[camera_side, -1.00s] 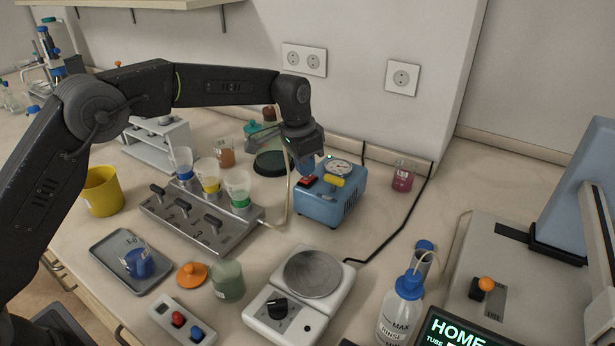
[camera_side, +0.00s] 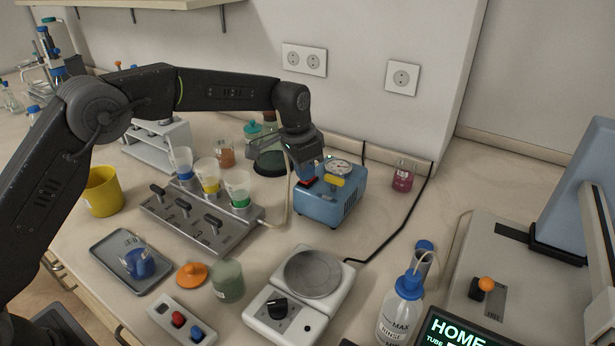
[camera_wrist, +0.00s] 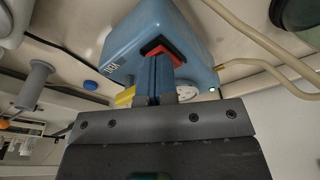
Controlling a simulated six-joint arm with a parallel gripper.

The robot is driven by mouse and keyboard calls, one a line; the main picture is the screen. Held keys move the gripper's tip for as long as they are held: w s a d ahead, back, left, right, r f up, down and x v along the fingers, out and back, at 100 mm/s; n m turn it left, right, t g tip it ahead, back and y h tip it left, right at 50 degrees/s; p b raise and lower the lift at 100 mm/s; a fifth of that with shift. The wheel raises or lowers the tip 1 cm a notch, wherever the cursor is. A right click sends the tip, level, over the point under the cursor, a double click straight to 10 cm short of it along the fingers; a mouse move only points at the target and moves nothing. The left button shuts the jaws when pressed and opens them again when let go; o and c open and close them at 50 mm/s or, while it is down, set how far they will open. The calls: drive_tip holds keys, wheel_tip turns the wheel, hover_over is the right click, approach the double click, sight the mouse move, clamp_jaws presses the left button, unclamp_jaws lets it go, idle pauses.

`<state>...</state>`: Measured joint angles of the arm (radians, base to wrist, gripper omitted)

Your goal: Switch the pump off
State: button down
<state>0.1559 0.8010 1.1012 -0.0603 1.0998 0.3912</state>
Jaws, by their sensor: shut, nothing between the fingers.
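The pump (camera_side: 333,200) is a blue box with a round gauge (camera_side: 338,166), a yellow knob (camera_side: 333,181) and a red rocker switch (camera_side: 309,182) on its top. My gripper (camera_side: 309,177) is shut, with nothing between its fingers, and points down at the red switch. In the wrist view the blue fingers (camera_wrist: 155,68) end over the red switch (camera_wrist: 163,48) and partly hide it. The pump (camera_wrist: 135,28) fills the upper middle there, with a small green light lit at its right edge. I cannot tell whether the fingertips touch the switch.
A grey manifold (camera_side: 200,222) with several levers and cups stands left of the pump. A tube runs left of the pump, and a black cable (camera_side: 395,225) lies at right.

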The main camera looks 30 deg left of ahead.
drive_tip(key=shift+r, duration=3.4)
drive_tip(key=s+a+r+n+t, duration=0.1)
drive_tip(key=s+a+r, duration=0.2)
drive_tip(key=s+r, duration=0.35)
drive_tip(key=s+a+r+n+t, duration=0.1)
drive_tip(key=s+a+r+n, duration=0.2)
drive_tip(key=s, duration=0.6)
drive_tip(key=s+a+f+n+t, duration=0.1)
drive_tip(key=s+a+f, duration=0.1)
drive_tip(key=s, duration=0.8)
drive_tip(key=s+a+f+n+t, duration=0.1)
drive_tip(key=s+a+f, duration=0.1)
drive_tip(key=s, duration=0.9)
drive_tip(key=shift+f+y, duration=0.4)
drive_tip(key=shift+f, duration=0.05)
